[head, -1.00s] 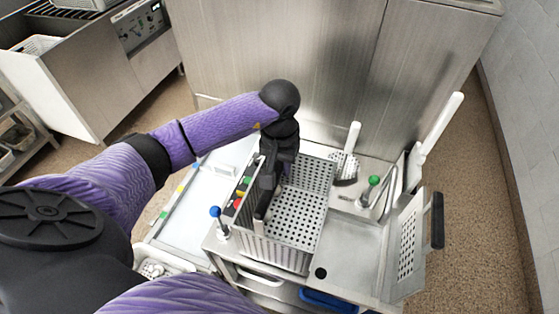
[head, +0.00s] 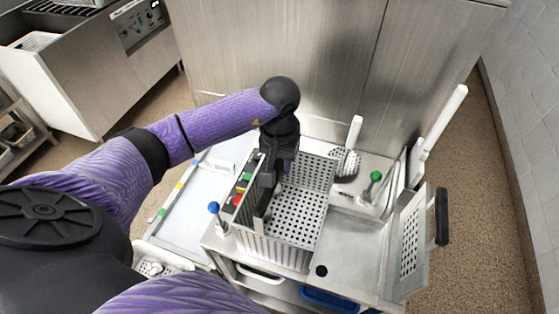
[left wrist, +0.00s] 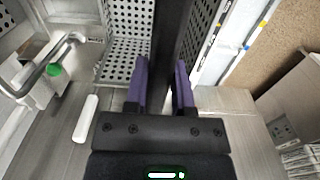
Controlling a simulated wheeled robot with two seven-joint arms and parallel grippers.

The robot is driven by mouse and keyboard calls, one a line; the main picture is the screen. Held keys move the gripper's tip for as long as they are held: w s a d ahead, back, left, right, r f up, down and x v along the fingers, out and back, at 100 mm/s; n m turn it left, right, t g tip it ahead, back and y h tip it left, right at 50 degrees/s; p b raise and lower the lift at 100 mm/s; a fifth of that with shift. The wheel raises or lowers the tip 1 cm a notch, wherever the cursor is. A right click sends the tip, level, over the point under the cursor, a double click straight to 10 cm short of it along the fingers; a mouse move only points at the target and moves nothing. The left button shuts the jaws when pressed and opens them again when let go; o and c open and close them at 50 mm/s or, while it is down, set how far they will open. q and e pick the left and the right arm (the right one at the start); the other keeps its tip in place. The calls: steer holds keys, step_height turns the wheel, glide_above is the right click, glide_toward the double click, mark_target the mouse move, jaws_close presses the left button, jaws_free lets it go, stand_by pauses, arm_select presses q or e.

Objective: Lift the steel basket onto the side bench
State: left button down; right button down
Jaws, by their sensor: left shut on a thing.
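The steel basket (head: 278,247) is a perforated, open-topped box standing in the steel sink unit in the head view; it appears upright and empty. My left gripper (head: 264,205) comes down from above and is shut on the basket's left wall, beside red, yellow and green tags. In the left wrist view, the gripper (left wrist: 168,85) straddles the wall, with the perforated basket (left wrist: 126,18) on both sides of it. The side bench (head: 180,220), a pale flat top with coloured edge marks, lies left of the basket. Whether the basket's underside touches anything is hidden. My right gripper is out of view.
A blue-knobbed post (head: 214,208) stands at the basket's left front corner. A green-knobbed post (head: 376,176), a white-handled skimmer (head: 354,132) and a perforated panel (head: 409,240) stand to the right. A tall steel panel (head: 290,60) closes the back. The bench top's middle looks clear.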

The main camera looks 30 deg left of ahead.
arm_select(q)
steer(key=shift+f, duration=0.2)
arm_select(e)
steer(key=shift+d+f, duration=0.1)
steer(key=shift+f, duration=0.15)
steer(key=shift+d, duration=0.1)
arm_select(q)
steer(key=shift+c, duration=1.9)
jaws_free()
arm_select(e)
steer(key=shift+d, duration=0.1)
arm_select(q)
steer(key=shift+r, duration=0.25)
step_height(320, 180, up, 10)
steer(key=shift+f, duration=0.25)
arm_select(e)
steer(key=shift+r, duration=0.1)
arm_select(q)
steer(key=shift+f, duration=0.1)
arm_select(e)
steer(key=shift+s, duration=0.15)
